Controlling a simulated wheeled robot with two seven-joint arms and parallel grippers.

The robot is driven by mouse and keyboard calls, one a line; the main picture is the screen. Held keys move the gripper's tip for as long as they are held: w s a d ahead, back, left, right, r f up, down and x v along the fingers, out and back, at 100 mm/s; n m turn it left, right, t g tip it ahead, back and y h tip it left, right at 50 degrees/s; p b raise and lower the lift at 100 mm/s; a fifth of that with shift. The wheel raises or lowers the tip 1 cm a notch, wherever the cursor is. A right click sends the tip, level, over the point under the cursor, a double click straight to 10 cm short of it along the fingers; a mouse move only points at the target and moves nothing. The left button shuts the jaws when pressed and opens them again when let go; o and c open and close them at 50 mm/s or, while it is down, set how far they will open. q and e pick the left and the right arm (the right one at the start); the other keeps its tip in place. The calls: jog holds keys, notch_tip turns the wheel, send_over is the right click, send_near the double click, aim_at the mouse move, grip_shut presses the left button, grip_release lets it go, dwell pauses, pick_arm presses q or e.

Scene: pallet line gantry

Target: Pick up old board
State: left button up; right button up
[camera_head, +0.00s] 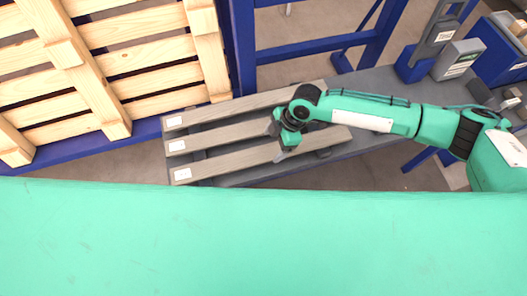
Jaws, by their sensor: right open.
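Three weathered grey-brown boards lie side by side on a dark grey bench (378,83), each with a white label at its left end. They are the far board (225,107), the middle board (225,134) and the near board (230,162). I cannot tell which one the task names. My right gripper (279,143) is open, with its fingers over the middle and near boards. It hides part of them, and I cannot tell whether it touches either. My left gripper is out of view.
A pale wooden pallet (115,105) leans at the left on a blue frame (310,53). A grey device (458,60) and a blue bin (497,58) stand at the back right. A broad green surface fills the foreground.

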aim_at(264, 153)
jog(key=shift+a+f+p, duration=0.2)
jog(key=shift+f+p, duration=0.1)
jog(key=p+x, duration=0.1)
jog(key=x, duration=0.2)
jog(key=shift+a+p, duration=0.2)
jog(key=shift+p, duration=0.1)
jog(key=shift+a+f, duration=0.15)
jog(key=shift+f, duration=0.5)
jog(key=c, duration=1.2)
jog(key=shift+c, duration=0.2)
jog(key=shift+r, duration=0.25)
notch_tip(264, 153, up, 20)
jog(key=b, duration=0.4)
jog(key=shift+f+b, duration=0.15)
jog(key=shift+b, duration=0.2)
